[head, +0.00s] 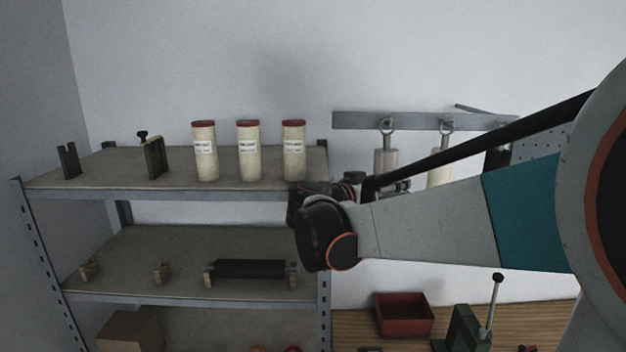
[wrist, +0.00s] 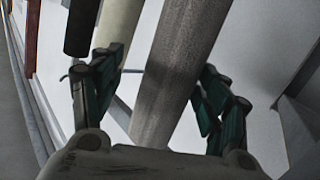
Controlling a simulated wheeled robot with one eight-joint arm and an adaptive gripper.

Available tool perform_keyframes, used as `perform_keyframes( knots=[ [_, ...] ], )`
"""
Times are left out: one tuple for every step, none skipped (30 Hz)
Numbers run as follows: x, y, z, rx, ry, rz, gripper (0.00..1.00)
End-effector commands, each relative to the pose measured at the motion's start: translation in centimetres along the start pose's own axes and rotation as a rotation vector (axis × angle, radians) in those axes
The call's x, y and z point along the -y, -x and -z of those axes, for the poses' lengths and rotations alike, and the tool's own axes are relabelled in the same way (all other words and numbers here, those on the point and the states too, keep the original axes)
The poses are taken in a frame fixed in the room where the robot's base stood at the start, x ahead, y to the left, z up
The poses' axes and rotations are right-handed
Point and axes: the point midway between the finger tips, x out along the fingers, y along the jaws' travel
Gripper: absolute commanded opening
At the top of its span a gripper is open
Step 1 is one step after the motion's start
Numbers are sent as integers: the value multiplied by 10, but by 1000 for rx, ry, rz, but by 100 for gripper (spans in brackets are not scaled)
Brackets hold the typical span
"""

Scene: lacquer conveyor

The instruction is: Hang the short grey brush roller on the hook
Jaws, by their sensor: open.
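The grey brush roller (head: 386,160) hangs upright below the wall rail, its top ring (head: 387,126) at a hook on the rail. I cannot tell exactly how the ring sits on the hook. In the wrist view the grey roller (wrist: 180,70) runs between the two green-black fingers of my gripper (wrist: 160,72), which stand apart on either side of it with visible gaps. In the head view my gripper (head: 400,187) is mostly hidden behind my arm, near the roller's lower part.
A cream roller (head: 440,176) and a dark one (head: 496,162) hang to the right on the rail (head: 350,121). A shelf (head: 90,172) at left bears several red-lidded canisters; a black roller (head: 250,269) lies on supports below. A red bin (head: 404,318) and lever press (head: 467,328) stand on the bench.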

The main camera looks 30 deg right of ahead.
Motion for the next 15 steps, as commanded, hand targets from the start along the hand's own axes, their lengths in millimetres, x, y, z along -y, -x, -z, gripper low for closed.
perform_keyframes(
  knots=[
    [-2,2,0,0,0,1,69],
    [-2,3,0,0,0,1,69],
    [-1,5,0,0,0,1,69],
    [-1,7,0,0,1,2,69],
    [-1,10,0,0,1,2,69],
    [-1,15,0,-1,1,3,69],
    [-1,20,0,-1,1,4,69],
    [-1,25,0,-1,1,4,69],
    [-1,33,-1,-1,2,5,69],
    [-1,39,-1,-1,2,5,69],
    [0,45,0,-1,2,5,69],
    [0,54,0,-1,2,6,69],
    [-1,60,0,-1,2,6,69],
    [-1,66,0,-1,1,6,69],
    [0,74,0,-1,1,6,69]
  ],
)
